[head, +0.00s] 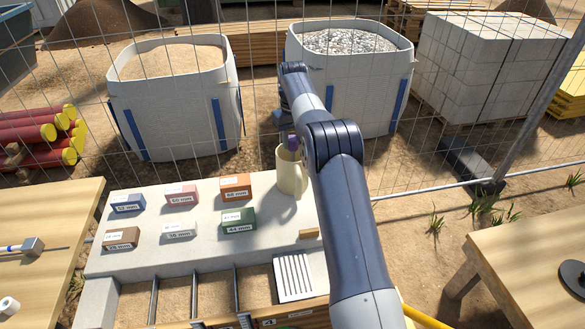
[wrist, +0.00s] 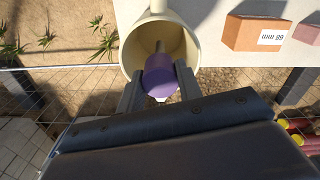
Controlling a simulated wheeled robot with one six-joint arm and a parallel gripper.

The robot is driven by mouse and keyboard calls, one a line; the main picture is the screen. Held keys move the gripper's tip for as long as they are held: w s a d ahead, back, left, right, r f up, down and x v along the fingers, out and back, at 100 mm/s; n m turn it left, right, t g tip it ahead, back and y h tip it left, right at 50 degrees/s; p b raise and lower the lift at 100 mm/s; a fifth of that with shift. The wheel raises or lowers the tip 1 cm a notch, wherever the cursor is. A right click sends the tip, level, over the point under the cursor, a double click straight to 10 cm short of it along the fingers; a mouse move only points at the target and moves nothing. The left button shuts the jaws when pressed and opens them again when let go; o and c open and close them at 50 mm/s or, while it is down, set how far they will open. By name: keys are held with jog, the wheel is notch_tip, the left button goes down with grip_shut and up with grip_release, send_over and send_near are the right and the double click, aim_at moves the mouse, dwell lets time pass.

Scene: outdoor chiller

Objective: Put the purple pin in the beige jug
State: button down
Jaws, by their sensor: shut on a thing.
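The beige jug (head: 291,176) stands upright at the back right of the light grey bench top, and its open mouth shows in the wrist view (wrist: 187,30). The purple pin (head: 292,142) is at the jug's mouth in the head view. In the wrist view my gripper (wrist: 158,88) is shut on the purple pin (wrist: 160,74), with one dark finger on each side of it. A thin metal tip of the pin points into the jug's opening. I cannot tell how deep the pin sits. In the head view my arm hides the gripper's fingers.
Several labelled blocks stand left of the jug, including an orange one (head: 236,187) and a green one (head: 238,220). A wire fence (head: 262,100) runs behind the bench. Sand-filled bays (head: 215,293) and a slotted white plate (head: 293,277) lie in front.

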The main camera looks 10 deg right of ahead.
aim_at(293, 156)
jog(key=shift+f+p, duration=0.3)
jog(key=shift+f, duration=3)
jog(key=c, duration=1.3)
grip_release()
jog(key=shift+f, duration=0.15)
jog(key=shift+o, duration=0.2)
notch_tip(293, 156, up, 12)
jog(key=shift+r, duration=0.15)
